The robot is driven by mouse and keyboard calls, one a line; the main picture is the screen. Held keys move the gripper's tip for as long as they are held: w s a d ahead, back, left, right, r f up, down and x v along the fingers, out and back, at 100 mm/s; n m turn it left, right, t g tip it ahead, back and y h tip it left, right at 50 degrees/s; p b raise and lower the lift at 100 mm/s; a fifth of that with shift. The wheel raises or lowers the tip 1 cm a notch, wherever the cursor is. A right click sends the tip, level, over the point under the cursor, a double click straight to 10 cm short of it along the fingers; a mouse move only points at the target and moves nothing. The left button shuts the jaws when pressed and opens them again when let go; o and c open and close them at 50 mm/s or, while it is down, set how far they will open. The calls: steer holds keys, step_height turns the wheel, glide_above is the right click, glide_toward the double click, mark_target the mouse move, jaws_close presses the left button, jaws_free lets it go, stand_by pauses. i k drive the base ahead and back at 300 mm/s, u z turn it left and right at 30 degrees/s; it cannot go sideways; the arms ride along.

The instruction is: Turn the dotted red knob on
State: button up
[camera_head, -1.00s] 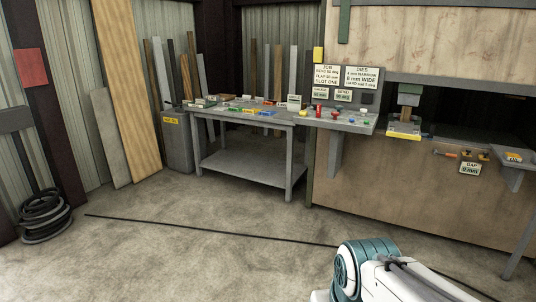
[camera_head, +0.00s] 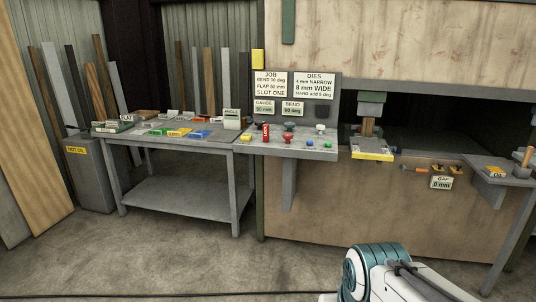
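A grey control shelf (camera_head: 285,151) projects from the machine front, below the sign board. It carries several small coloured controls. My gripper is not in view; only a white and teal part of my arm shows at the bottom right.
A grey table (camera_head: 182,198) with coloured pieces stands left of the shelf. A grey bin (camera_head: 91,178) and leaning boards are further left. A press tool with a yellow base (camera_head: 373,155) and a side shelf (camera_head: 499,175) are to the right. The floor in front is clear apart from a dark line.

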mark_target(287, 136)
steer(key=u, duration=0.35)
steer(key=i, duration=2.6)
steer(key=z, duration=0.85)
